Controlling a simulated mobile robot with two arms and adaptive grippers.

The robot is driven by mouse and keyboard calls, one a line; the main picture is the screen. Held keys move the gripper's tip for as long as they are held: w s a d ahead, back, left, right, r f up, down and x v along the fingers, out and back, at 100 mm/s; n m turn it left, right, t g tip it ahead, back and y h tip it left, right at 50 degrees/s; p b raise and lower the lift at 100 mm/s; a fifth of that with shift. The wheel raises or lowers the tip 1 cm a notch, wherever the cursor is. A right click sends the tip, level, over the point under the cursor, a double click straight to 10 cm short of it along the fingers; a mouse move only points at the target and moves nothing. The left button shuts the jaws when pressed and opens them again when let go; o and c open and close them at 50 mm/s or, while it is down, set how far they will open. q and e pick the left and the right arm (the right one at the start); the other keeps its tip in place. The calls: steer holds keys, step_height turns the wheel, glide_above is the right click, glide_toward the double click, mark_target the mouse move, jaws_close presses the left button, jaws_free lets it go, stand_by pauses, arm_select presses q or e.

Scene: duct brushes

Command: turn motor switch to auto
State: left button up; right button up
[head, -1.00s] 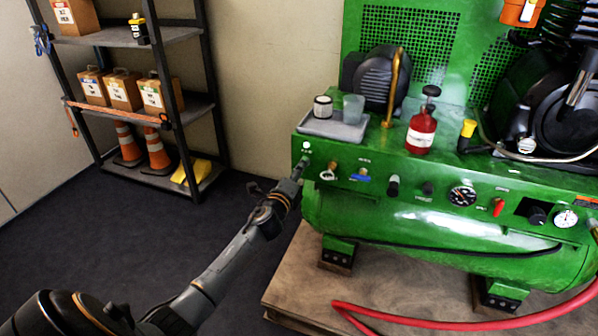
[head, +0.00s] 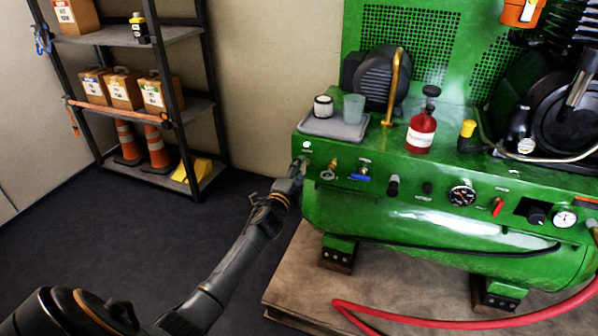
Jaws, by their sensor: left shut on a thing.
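The green compressor (head: 430,225) stands at the right with a row of controls along its front panel. My left gripper (head: 301,167) is at the panel's left end, just below a small white round light (head: 306,145). It is shut on a small control there, which I take to be the motor switch; the fingers hide it, so its pointer and setting cannot be read. The small label under the light is too small to read. My right gripper is not in view.
Right of the gripper are a brass valve with a ring (head: 329,172), a blue-handled valve (head: 360,176), black knobs (head: 393,186) and a gauge (head: 461,195). A grey tray (head: 333,128) and red bottle (head: 422,127) stand above. A shelf (head: 170,37) is at left.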

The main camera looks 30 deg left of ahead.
arm_select(q)
steer(key=o, duration=1.2)
steer(key=shift+c, duration=0.2)
steer(key=v, duration=1.2)
steer(key=shift+f, duration=0.1)
